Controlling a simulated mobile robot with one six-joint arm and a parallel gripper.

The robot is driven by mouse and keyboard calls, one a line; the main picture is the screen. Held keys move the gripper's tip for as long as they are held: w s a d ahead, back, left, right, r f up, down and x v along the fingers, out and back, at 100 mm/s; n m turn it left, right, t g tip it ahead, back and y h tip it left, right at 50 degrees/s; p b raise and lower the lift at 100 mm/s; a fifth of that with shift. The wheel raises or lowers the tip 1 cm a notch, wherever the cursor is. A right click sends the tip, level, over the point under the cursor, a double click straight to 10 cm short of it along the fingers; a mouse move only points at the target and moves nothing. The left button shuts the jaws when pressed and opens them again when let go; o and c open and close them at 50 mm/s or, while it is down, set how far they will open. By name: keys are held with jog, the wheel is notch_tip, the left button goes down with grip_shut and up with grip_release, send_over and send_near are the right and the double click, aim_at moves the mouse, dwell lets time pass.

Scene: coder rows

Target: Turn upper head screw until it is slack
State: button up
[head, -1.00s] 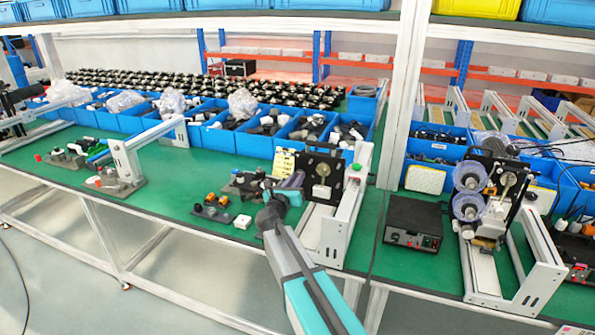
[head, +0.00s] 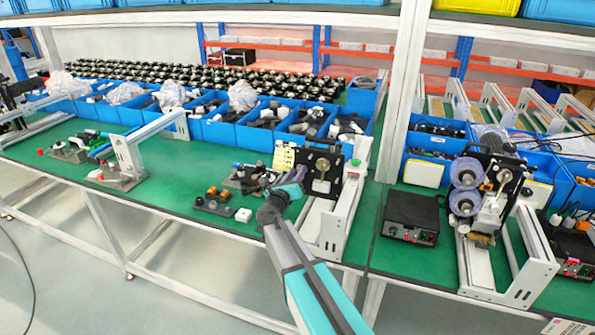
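A black upright plate with a brass-coloured round part (head: 321,176) stands on a white frame (head: 345,205) at the middle of the green bench. My arm reaches up from the bottom of the head view, and its end, with my gripper (head: 298,178), is close to the left side of this black plate. The fingers are too small and too much covered by my wrist to tell whether they are open or shut. I cannot make out an upper head screw on the plate. I cannot tell whether my gripper touches it.
A black box with knobs (head: 410,217) and a machine with clear reels (head: 466,188) stand to the right. Blue bins (head: 255,135) line the back. A white post (head: 402,95) rises right of the plate.

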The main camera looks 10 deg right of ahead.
jog(key=shift+f+b, duration=0.15)
jog(key=shift+b, duration=0.25)
jog(key=m+b, duration=0.9)
jog(key=b, duration=0.5)
jog(key=shift+m, duration=0.4)
dwell(0.5)
grip_shut()
jog(key=shift+r, duration=0.2)
